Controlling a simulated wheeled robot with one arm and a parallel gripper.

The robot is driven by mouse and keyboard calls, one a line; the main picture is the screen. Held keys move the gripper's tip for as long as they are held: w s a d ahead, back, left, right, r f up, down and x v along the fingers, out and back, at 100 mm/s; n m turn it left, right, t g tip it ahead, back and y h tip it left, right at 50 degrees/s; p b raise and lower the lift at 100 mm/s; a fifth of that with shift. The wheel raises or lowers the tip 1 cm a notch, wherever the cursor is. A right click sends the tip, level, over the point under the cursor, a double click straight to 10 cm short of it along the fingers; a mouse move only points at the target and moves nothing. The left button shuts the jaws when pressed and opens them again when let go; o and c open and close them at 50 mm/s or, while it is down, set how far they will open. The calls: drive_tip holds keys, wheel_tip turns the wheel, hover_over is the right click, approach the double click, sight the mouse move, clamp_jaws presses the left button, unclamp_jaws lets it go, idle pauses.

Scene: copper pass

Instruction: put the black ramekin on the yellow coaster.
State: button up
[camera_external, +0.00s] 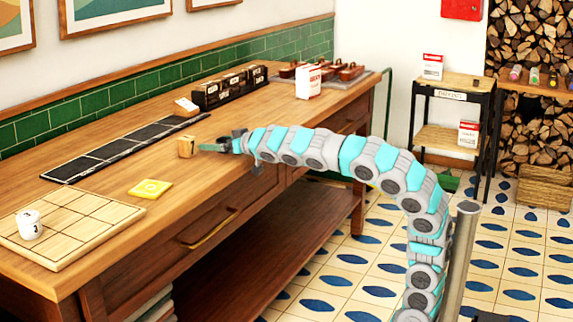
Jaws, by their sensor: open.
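A white numbered cup-like piece (29,225) stands on the grid board (83,225). A black strip of panels (125,150) lies along the counter (250,118). A dark rack (228,87) and white box (308,81) stand behind.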

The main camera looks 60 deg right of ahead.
drive_tip(key=shift+w, duration=0.15)
drive_tip(key=shift+c, duration=0.2)
drive_tip(key=shift+f, duration=0.1)
clamp_jaws()
idle(0.4)
wheel_tip(320, 180, up, 18)
drive_tip(key=p, duration=0.1)
idle(0.7)
